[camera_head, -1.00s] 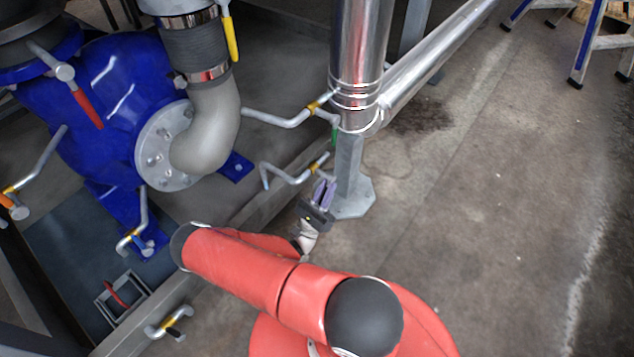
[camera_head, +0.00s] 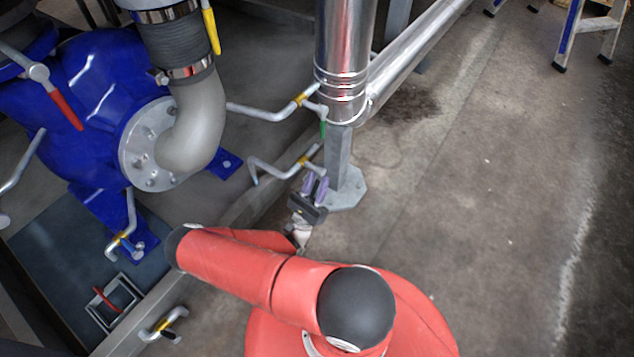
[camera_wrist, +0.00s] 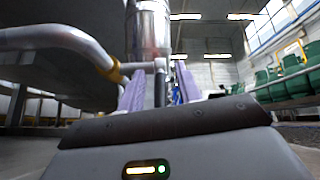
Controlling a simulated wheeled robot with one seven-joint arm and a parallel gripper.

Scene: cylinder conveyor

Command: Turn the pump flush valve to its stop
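Several small pipe valves with levers are in view, and no label shows which one is the pump flush valve. My gripper (camera_head: 315,188) is at the end of a low bent pipe with a yellow band (camera_head: 304,160), beside the steel post. Its two purple fingers stand apart. In the wrist view, a dark upright lever (camera_wrist: 160,88) hangs from the pipe's end fitting (camera_wrist: 160,65). It shows between the fingers (camera_wrist: 160,90), with a visible gap on each side. Whether either finger touches it cannot be told.
A similar pipe above ends in a green lever (camera_head: 323,128). The blue pump (camera_head: 85,85) stands left, with a red lever (camera_head: 66,110) and yellow lever (camera_head: 211,31) near it. A shiny vertical pipe (camera_head: 345,40) stands on the post (camera_head: 338,155).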

